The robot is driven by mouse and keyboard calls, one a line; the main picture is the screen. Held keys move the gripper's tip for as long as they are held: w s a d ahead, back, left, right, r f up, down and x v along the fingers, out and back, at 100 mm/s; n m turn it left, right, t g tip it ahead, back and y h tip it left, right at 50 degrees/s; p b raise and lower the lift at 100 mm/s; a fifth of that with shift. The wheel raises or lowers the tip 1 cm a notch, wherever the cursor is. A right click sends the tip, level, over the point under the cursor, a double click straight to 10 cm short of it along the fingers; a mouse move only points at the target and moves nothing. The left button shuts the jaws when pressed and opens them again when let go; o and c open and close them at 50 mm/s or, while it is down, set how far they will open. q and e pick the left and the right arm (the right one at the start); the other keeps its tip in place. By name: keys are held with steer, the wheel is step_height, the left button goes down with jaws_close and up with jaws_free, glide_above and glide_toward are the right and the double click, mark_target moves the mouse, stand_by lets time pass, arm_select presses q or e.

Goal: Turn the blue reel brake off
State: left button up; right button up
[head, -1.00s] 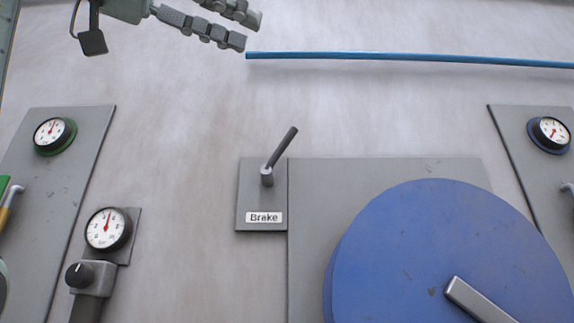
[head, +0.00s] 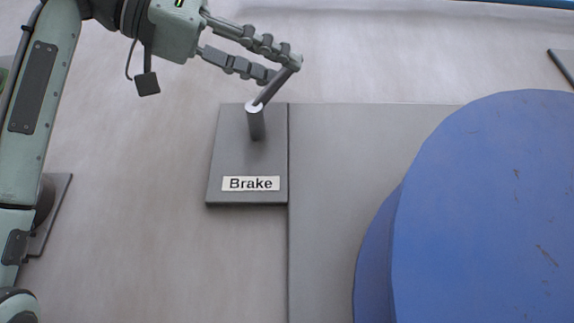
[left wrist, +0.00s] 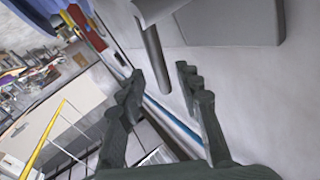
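The brake lever (head: 268,92) is a dark grey handle on a short round post (head: 256,122). It slants up and to the right from a grey plate (head: 228,150) labelled "Brake". The blue reel (head: 480,200) stands to the right of the plate. My left gripper (head: 283,72) is at the lever's upper end, its fingers overlapping the tip in the head view. In the left wrist view the lever (left wrist: 155,62) reaches down between the two spread fingers (left wrist: 160,74), with gaps visible on both sides. My right gripper is in neither view.
A large grey panel (head: 330,200) lies behind the reel. The pale wall (head: 150,230) around the brake plate is mostly bare. A blue bar (head: 510,4) runs along the top right. Part of another grey plate (head: 55,205) shows behind my left arm.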

arm_select(q)
steer(key=shift+x, duration=1.25)
steer(key=shift+w, duration=0.1)
steer(key=shift+a, duration=0.1)
jaws_close()
